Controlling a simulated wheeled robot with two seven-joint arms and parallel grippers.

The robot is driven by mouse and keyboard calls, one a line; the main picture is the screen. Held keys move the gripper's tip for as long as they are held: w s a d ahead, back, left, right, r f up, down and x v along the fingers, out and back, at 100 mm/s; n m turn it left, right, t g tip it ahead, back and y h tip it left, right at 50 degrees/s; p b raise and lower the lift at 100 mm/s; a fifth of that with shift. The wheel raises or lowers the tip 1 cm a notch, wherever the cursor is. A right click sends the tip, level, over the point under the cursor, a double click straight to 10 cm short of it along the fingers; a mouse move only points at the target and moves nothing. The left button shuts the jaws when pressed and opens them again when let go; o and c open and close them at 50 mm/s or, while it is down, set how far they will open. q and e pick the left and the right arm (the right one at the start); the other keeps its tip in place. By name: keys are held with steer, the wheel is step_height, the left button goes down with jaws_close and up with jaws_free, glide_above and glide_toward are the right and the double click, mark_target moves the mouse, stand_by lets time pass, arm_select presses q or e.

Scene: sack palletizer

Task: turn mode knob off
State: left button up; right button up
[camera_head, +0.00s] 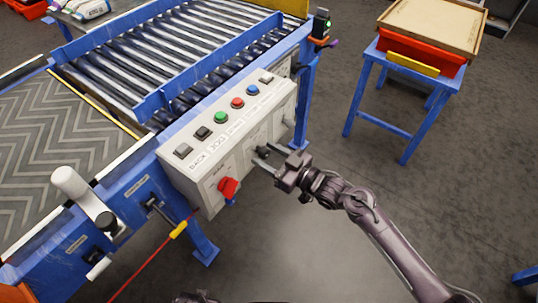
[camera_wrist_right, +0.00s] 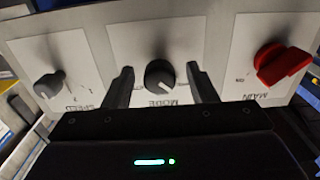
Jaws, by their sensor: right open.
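The mode knob (camera_wrist_right: 159,76) is a small dark round knob on a pale plate of the control box (camera_head: 205,185), with its label upside down in the right wrist view. My right gripper (camera_wrist_right: 160,82) is open, with one finger on each side of the knob. Gaps show between the fingers and the knob, so it is not gripped. In the head view my right gripper (camera_head: 265,160) is at the front face of the box and hides much of the knob. My left gripper cannot be made out.
The red main switch (camera_wrist_right: 281,64) and the grey speed knob (camera_wrist_right: 49,84) flank the mode knob. Several push buttons (camera_head: 237,103) line the box top. A roller conveyor (camera_head: 160,50) lies behind. A blue stand (camera_head: 408,100) is at right; floor between is clear.

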steer(key=c, duration=1)
arm_select(q)
steer(key=shift+r, duration=0.1)
arm_select(e)
steer(key=shift+o, duration=0.2)
steer(key=shift+m+p, duration=0.3)
steer(key=m+p, duration=0.4)
steer(key=m, duration=0.2)
steer(key=shift+r, duration=0.1)
arm_select(q)
steer(key=s+a+f+p, duration=0.1)
steer(key=s+a+f, duration=0.1)
steer(key=s, duration=0.9)
steer(key=shift+s+f+g, duration=0.15)
steer(key=shift+f+g, duration=0.05)
steer(key=shift+g, duration=0.1)
arm_select(e)
steer(key=shift+m, duration=1.2)
arm_select(q)
steer(key=shift+a, duration=0.1)
arm_select(e)
steer(key=o, duration=1)
steer(key=shift+c, duration=0.2)
